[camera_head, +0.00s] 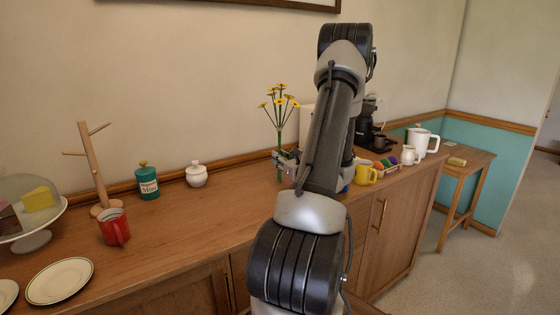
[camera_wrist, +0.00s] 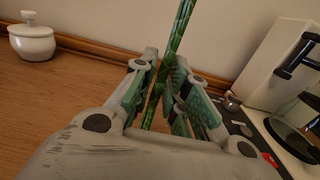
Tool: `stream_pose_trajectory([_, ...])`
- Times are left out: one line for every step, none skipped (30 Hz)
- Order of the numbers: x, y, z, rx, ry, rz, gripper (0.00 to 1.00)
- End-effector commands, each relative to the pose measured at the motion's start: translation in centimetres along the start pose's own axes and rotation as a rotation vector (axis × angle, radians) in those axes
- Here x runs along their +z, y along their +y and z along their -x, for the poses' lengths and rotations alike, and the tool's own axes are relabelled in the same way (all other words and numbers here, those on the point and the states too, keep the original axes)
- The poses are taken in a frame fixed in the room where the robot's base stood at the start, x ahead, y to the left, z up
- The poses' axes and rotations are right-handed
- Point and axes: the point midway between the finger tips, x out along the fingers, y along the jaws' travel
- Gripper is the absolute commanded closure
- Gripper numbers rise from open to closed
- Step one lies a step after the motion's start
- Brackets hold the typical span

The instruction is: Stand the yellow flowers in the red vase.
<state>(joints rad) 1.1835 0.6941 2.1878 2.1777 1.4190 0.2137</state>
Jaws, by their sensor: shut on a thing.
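The yellow flowers (camera_head: 280,103) stand upright on green stems above the back of the wooden sideboard. My gripper (camera_head: 285,160) is shut on their stems (camera_wrist: 181,28), which pass up between the fingers (camera_wrist: 163,85) in the wrist view. The blossoms are outside the wrist view. I cannot make out a red vase in either view; my arm covers part of the sideboard.
On the wooden sideboard (camera_head: 165,235) stand a red mug (camera_head: 113,228), a wooden mug tree (camera_head: 90,165), a green canister (camera_head: 147,183) and a white lidded pot (camera_head: 196,174). A yellow mug (camera_head: 365,174) and a coffee machine (camera_head: 366,122) are right of my arm.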

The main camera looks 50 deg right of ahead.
Motion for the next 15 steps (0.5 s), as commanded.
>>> stream_pose_trajectory([-0.24, -0.01, -0.01, 0.000, -0.001, 0.000, 1.00])
stream_pose_trajectory([-0.28, -0.02, -0.01, 0.000, -0.001, 0.001, 1.00])
stream_pose_trajectory([-0.27, -0.02, -0.01, 0.000, -0.002, 0.002, 1.00])
stream_pose_trajectory([-0.25, -0.02, -0.01, 0.000, -0.002, 0.002, 1.00])
stream_pose_trajectory([-0.24, -0.02, -0.01, 0.000, -0.002, 0.002, 1.00])
stream_pose_trajectory([-0.24, -0.01, -0.01, 0.000, -0.002, 0.002, 1.00])
stream_pose_trajectory([-0.24, -0.01, -0.01, 0.000, -0.002, 0.002, 1.00])
stream_pose_trajectory([-0.25, -0.01, -0.01, 0.000, -0.002, 0.002, 1.00])
stream_pose_trajectory([-0.30, -0.01, -0.01, 0.000, -0.001, 0.001, 1.00])
stream_pose_trajectory([-0.37, -0.01, -0.01, 0.000, -0.001, 0.001, 1.00])
stream_pose_trajectory([-0.46, -0.01, -0.02, 0.000, -0.001, 0.001, 1.00])
stream_pose_trajectory([-0.60, -0.01, -0.02, 0.000, -0.001, 0.001, 1.00])
stream_pose_trajectory([-0.55, -0.01, -0.02, 0.000, -0.001, 0.001, 0.79])
stream_pose_trajectory([-0.53, -0.01, -0.02, 0.000, -0.001, 0.001, 0.74])
stream_pose_trajectory([-0.53, -0.01, -0.02, 0.000, -0.001, 0.001, 0.66])
